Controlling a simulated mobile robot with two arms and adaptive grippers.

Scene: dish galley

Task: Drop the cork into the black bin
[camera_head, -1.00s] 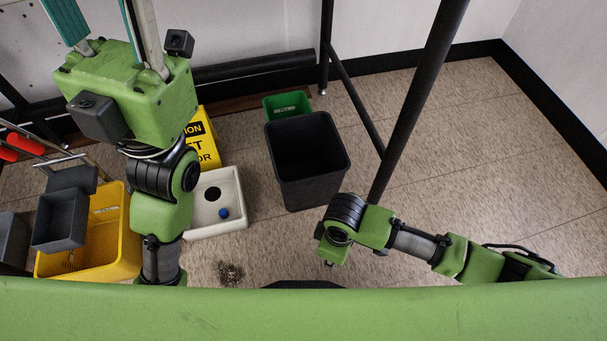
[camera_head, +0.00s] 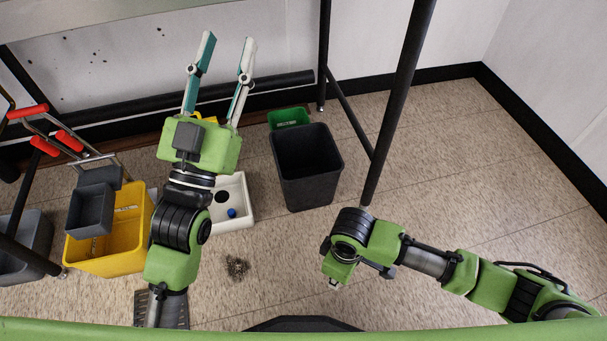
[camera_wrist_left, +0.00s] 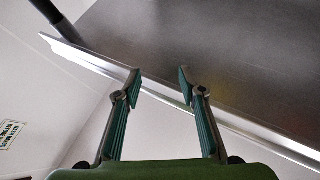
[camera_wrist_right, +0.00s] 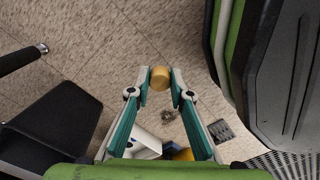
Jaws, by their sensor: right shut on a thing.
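The cork (camera_wrist_right: 160,77) is a small tan cylinder in the right wrist view. My right gripper (camera_wrist_right: 160,80) is shut on it, with the cork between the fingertips above the floor. In the head view the right arm's fingers and the cork are hidden below the arm. The black bin (camera_head: 306,167) stands upright on the floor in the head view, beyond and left of my right wrist; its mouth is open upward. It also shows at the left of the right wrist view (camera_wrist_right: 62,125). My left gripper (camera_head: 224,80) is open and empty, pointing up and away; the left wrist view also shows its fingers apart (camera_wrist_left: 160,85).
A green bin (camera_head: 289,117) stands behind the black bin. A white basin (camera_head: 238,205) with a blue object is left of it, and a yellow mop bucket (camera_head: 112,250) farther left. A dark table leg (camera_head: 393,110) rises right of the black bin. A metal surface (camera_wrist_left: 230,60) is near my left gripper.

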